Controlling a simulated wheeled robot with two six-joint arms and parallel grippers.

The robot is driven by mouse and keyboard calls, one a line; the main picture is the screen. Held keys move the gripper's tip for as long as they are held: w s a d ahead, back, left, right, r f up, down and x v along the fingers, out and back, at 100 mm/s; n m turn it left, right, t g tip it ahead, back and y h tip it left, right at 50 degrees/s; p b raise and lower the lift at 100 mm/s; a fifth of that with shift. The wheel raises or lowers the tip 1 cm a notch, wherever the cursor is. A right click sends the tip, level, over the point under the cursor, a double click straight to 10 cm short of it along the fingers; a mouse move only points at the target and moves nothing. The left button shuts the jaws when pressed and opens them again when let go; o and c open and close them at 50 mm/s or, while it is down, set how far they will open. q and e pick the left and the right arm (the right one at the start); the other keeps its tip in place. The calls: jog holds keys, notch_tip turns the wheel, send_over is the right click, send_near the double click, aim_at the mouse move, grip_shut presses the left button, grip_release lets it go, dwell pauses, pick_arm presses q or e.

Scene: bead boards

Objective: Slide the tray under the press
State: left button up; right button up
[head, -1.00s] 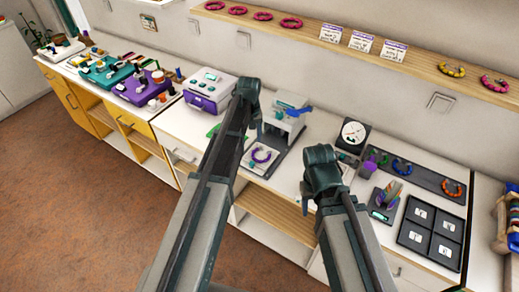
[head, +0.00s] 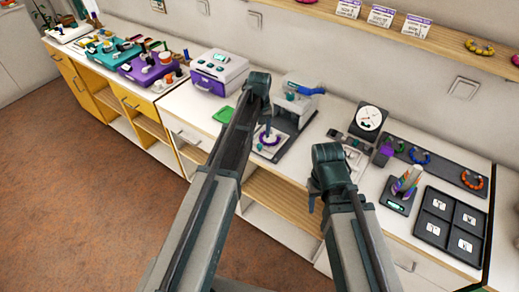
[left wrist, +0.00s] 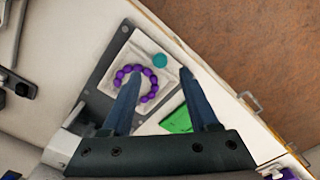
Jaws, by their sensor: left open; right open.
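The tray (head: 266,153) is a small pale plate carrying a ring of purple beads. It lies on the dark base at the front of the press (head: 297,105), a grey stand with a blue lever. In the left wrist view the tray (left wrist: 128,55) also shows a teal round knob (left wrist: 160,60) beside the purple ring (left wrist: 150,96). My left gripper (head: 265,128) is above the tray, open and empty. In the left wrist view its fingers (left wrist: 160,76) spread around the knob's side; one covers part of the ring. My right gripper (head: 313,201) is open by the counter's front edge, away from the tray.
A green pad (head: 223,115) lies left of the press, before a purple-and-white machine (head: 216,72). A dial gauge (head: 368,119), a scale (head: 397,205) and a dark compartment tray (head: 450,222) stand to the right. A shelf (head: 390,37) runs above.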

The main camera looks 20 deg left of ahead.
aim_at(260, 145)
pick_arm(q)
notch_tip(260, 145, down, 6)
jog(key=b, duration=0.4)
jog(key=shift+r+b, duration=0.1)
jog(key=shift+b, duration=0.2)
jog(key=shift+r, duration=0.1)
grip_shut()
dwell(0.9)
